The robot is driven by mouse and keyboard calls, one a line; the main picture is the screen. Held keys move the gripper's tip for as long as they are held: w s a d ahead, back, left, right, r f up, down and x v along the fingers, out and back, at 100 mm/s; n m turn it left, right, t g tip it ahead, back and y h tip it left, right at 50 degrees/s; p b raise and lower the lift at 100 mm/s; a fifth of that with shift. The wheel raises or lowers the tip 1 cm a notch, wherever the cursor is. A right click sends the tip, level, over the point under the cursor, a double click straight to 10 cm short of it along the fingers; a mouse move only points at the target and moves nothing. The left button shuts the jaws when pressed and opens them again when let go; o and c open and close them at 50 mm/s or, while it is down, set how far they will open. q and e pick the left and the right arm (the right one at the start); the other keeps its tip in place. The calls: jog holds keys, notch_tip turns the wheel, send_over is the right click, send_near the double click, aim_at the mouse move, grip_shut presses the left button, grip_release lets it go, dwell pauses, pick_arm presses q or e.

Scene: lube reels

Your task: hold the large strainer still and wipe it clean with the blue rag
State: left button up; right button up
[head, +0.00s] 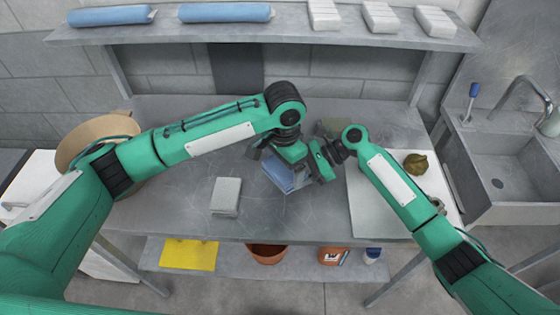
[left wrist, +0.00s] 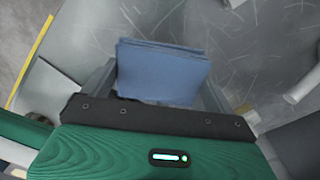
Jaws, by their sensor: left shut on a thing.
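The blue rag (head: 278,172) is a folded stack of cloth, held by my left gripper (head: 290,182) low over the middle of the steel bench. In the left wrist view the rag (left wrist: 162,72) sits between the two fingers of my left gripper (left wrist: 160,92). My right gripper (head: 328,152) is close to the left one, at its right; its fingertips are hidden, so its opening does not show. I cannot clearly make out the large strainer; a dull greyish-brown patch (head: 332,127) behind the right gripper is mostly hidden.
A grey block (head: 226,196) lies left of the rag. A white board (head: 370,215) with a brown-green lump (head: 416,164) is at right, before the sink (head: 510,180). A tan round container (head: 95,135) stands left behind my arm. A shelf (head: 290,28) runs above.

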pick_arm(q)
jog(key=shift+s+d, duration=0.35)
jog(key=shift+s, duration=0.05)
jog(key=shift+w+a+f, duration=0.1)
jog(key=shift+w+a, duration=0.9)
jog(key=shift+w, duration=0.15)
dwell(1.4)
jog(key=s+a+r, duration=0.1)
jog(key=a+r, duration=0.3)
jog(key=r, duration=0.6)
jog(key=shift+s+a, duration=0.25)
jog(key=shift+a, duration=0.15)
jog(key=d+f, duration=0.1)
jog(key=d, duration=0.1)
jog(key=d+f, duration=0.2)
jog(key=d, duration=0.1)
jog(key=shift+w+d+f, duration=0.15)
jog(key=shift+d+f, duration=0.15)
jog(key=shift+d, duration=0.05)
jog(key=shift+f, duration=2.75)
